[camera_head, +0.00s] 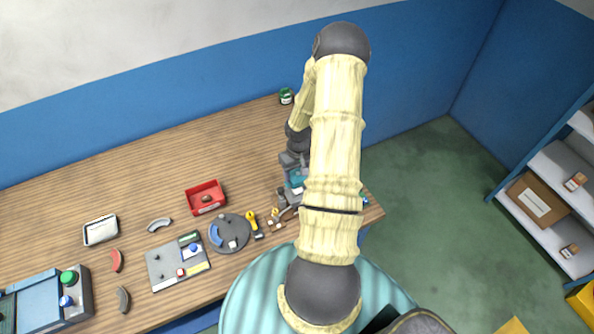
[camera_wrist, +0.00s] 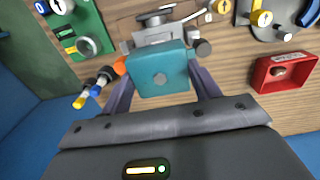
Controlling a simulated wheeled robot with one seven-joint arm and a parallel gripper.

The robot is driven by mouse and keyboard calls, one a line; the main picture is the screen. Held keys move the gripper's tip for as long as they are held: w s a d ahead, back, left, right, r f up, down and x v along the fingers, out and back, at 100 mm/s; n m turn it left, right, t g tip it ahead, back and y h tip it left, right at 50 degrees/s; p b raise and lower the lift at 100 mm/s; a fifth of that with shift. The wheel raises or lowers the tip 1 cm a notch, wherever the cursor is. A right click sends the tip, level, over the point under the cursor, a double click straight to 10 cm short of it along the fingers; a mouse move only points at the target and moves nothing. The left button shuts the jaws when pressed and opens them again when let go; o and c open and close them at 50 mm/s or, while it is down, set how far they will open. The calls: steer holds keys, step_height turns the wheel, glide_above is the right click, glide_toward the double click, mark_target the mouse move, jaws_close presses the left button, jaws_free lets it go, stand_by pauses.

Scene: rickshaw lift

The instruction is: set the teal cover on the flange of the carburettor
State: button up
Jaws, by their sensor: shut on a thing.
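In the head view the teal cover (camera_head: 297,178) shows small beside my arm, near the table's right end. The grey carburettor (camera_wrist: 155,37) lies just beyond the cover in the wrist view, with a dark disc at its far end. The cover hides much of it, flange included. I cannot tell whether cover and carburettor touch. An orange part and a dark round knob show on either side of the cover.
A red tray (camera_head: 206,197), a round grey plate (camera_head: 230,233) and a grey board (camera_head: 177,263) lie to the left. A green panel (camera_wrist: 82,28) and yellow- and blue-tipped tools (camera_wrist: 92,90) are close left in the wrist view. The table's back middle is clear.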

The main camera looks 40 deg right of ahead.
steer(key=shift+w+f+b, duration=0.2)
steer(key=shift+f+b, duration=0.65)
steer(key=shift+f, duration=0.2)
steer(key=shift+s+d+f+b, duration=0.1)
steer(key=shift+s+f+b, duration=0.15)
steer(key=shift+f+b, duration=0.65)
steer(key=shift+w+a+f+b, duration=0.1)
steer(key=shift+f+b, duration=0.3)
steer(key=shift+f, duration=0.25)
steer(key=shift+w+a+f+b, duration=0.1)
steer(key=shift+f+b, duration=0.3)
steer(key=shift+f, duration=0.2)
steer(key=shift+s, duration=0.15)
steer(key=shift+d+f+b, duration=0.1)
steer(key=shift+f+b, duration=0.35)
steer(key=shift+b, duration=0.05)
